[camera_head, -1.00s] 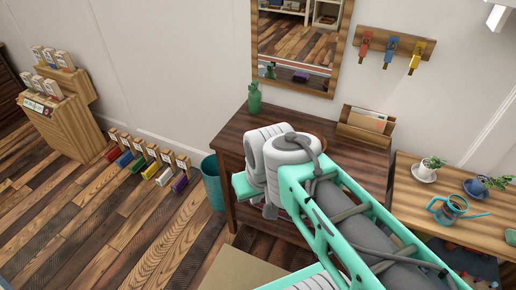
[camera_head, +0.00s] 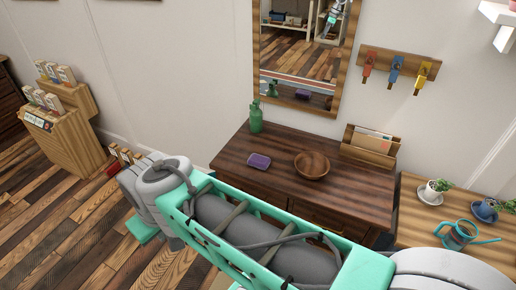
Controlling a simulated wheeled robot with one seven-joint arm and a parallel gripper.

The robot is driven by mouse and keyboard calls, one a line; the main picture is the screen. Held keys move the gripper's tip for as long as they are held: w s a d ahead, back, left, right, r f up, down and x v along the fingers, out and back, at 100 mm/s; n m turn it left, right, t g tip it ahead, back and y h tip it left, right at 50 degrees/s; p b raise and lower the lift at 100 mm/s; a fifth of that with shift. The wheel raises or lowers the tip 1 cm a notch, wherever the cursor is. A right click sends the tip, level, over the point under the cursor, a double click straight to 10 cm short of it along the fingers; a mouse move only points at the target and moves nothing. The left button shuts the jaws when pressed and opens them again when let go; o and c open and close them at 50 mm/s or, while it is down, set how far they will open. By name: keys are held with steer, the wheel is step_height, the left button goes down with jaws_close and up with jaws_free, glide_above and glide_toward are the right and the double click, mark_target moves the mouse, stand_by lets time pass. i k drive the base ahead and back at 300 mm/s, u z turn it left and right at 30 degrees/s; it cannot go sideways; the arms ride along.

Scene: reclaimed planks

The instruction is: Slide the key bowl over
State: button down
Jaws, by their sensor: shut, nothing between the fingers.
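The key bowl, a brown wooden bowl (camera_head: 312,166), sits upright on the dark wooden dresser top (camera_head: 352,197), right of the middle. It looks empty from here. My gripper is not directly in view; my arm crosses the lower part of the picture in front of the dresser, with its bend at the left. A small reflection of part of my arm shows in the mirror (camera_head: 298,68), too small to read.
A wooden letter holder (camera_head: 371,145) stands at the back right. A side table (camera_head: 425,231) at the right bears plants and a watering can (camera_head: 460,237).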

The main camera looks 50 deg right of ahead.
mark_target(311, 166)
steer(key=u, duration=0.25)
steer(key=i, duration=0.8)
steer(key=z, duration=0.7)
steer(key=i, duration=0.45)
steer(key=z, duration=0.6)
